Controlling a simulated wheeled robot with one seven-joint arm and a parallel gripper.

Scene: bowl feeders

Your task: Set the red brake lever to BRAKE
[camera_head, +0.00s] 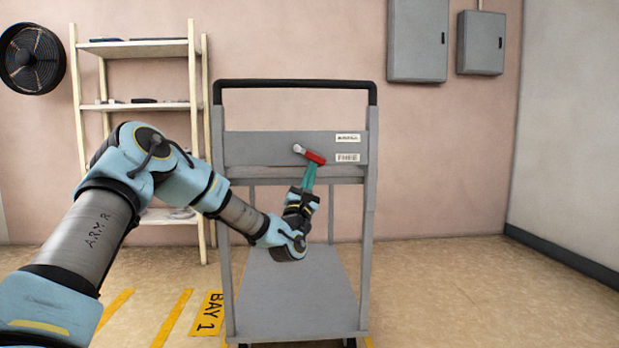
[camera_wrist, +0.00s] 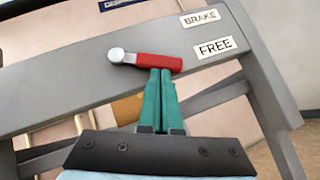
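The red brake lever (camera_head: 315,157) is on the grey crossbar of the cart, with a silver pivot (camera_head: 299,148) at its left end. In the head view it points right and slightly down, toward the FREE label (camera_head: 348,158). The BRAKE label (camera_head: 348,138) is above that. The lever also shows in the wrist view (camera_wrist: 158,62), with BRAKE (camera_wrist: 200,18) and FREE (camera_wrist: 215,47) to its right. My gripper (camera_head: 311,168) has its green fingers together, their tips (camera_wrist: 162,72) at the lever's lower edge. Whether they touch it I cannot tell. Nothing shows between the fingers.
The cart (camera_head: 295,290) has a black push handle (camera_head: 295,83) above the crossbar and uprights on both sides. My arm reaches in from the left. A shelf rack (camera_head: 145,106) stands behind at the left. The floor to the right of the cart is clear.

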